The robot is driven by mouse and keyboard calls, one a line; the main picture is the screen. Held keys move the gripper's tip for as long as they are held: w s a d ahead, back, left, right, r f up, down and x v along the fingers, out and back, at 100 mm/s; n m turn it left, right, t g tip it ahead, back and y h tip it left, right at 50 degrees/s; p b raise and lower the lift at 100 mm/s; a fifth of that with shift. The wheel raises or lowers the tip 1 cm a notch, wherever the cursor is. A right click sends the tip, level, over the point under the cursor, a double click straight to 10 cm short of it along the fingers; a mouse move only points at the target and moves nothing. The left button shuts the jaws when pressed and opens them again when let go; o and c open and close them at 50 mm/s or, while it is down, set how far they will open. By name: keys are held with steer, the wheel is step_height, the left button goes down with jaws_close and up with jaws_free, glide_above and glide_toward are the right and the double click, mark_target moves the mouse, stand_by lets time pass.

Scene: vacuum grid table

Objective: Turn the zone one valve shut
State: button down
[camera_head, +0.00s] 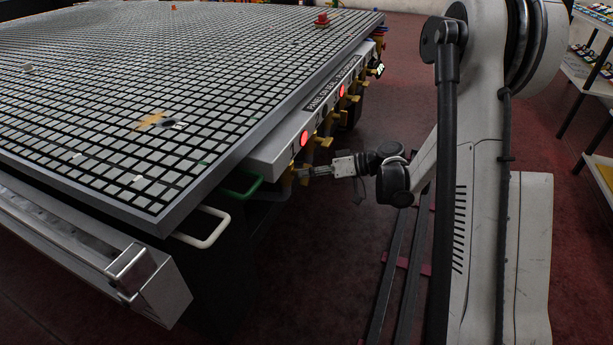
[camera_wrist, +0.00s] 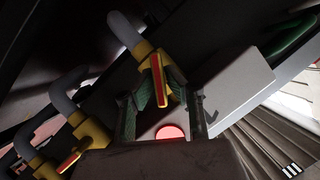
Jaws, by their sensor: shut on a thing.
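The valve has a yellow body (camera_wrist: 146,52) on a grey pipe (camera_wrist: 124,30) and a red-and-yellow lever (camera_wrist: 160,82). In the wrist view the lever points down towards my wrist, close to in line with the pipe. My gripper (camera_wrist: 161,92) is shut on this lever, one green-padded finger on each side. In the head view my gripper (camera_head: 304,173) reaches in from the right, under the table's edge beside the nearest red light. The valve is small and partly hidden there. I cannot read a zone label on it.
More yellow valves (camera_wrist: 92,130) on grey pipes stand to the left in the wrist view. A red light (camera_wrist: 171,132) sits close below the lever. The grid table (camera_head: 180,100) overhangs the valve row. A green handle (camera_head: 243,188) and a white handle (camera_head: 205,228) project nearby.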

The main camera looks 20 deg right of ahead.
steer(key=m+g+y, duration=0.1)
steer(key=m+y, duration=0.1)
steer(key=m, duration=0.2)
steer(key=shift+d+f, duration=0.1)
steer(key=shift+f, duration=0.05)
steer(key=m+y, duration=0.2)
steer(key=m, duration=0.2)
steer(key=shift+w+f+m, duration=0.1)
steer(key=shift+m, duration=0.3)
stand_by(0.5)
steer(key=c, duration=1.8)
jaws_free()
steer(key=v, duration=1.2)
steer(key=shift+f, duration=0.25)
